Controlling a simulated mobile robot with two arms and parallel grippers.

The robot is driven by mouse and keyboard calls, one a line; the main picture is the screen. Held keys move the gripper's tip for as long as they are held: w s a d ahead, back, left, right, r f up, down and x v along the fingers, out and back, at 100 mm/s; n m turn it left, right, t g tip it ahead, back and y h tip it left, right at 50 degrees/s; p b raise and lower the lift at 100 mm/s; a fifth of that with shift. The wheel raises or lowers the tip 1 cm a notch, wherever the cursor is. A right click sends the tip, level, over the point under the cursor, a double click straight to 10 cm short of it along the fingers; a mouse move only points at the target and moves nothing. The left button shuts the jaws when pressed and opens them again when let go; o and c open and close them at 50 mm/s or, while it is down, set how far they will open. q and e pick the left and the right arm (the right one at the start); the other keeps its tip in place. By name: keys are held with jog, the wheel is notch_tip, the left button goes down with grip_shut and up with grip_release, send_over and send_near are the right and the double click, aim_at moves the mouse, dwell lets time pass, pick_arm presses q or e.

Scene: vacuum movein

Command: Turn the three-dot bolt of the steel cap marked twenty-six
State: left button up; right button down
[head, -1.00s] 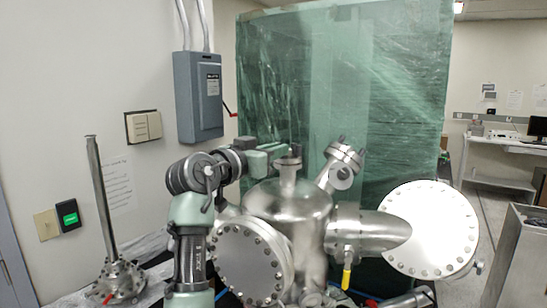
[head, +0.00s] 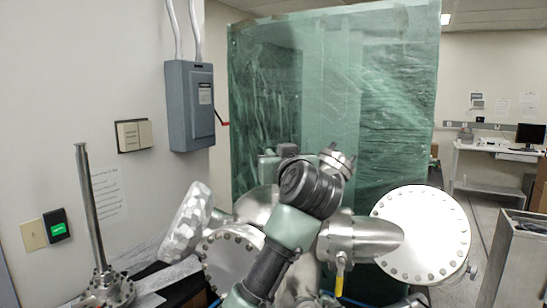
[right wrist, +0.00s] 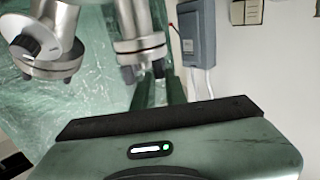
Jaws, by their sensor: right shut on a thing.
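A steel cap (right wrist: 139,46) with bolts around its rim fills the upper middle of the right wrist view. My right gripper (right wrist: 158,82) is shut on one of its bolts (right wrist: 157,69), with the two green fingers either side of it. The cap's number and the bolt's dots cannot be read. In the head view my own arm stands in front of the cap and hides it and the fingertips. A second bolted steel cap, on a slanted port (head: 337,161), sits to the right of my wrist. My left gripper is not in view.
A steel chamber with large bolted flanges (head: 421,235) lies around my arm. A foil-wrapped part (head: 187,222) and a tall steel post (head: 91,205) stand left. A green wrapped crate (head: 335,90) is behind. A grey switch box (head: 190,106) hangs on the wall.

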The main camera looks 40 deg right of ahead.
jog(key=shift+d+n+t+y, duration=0.15)
jog(key=shift+n+t+y, duration=0.4)
jog(key=shift+y, duration=0.25)
jog(key=c, duration=1.5)
grip_release()
jog(key=shift+o, duration=0.3)
jog(key=shift+w+f, duration=0.1)
jog(key=shift+w, duration=0.05)
jog(key=shift+d, duration=0.1)
jog(key=b+v, duration=0.3)
jog(key=v, duration=0.5)
jog(key=shift+w, duration=0.15)
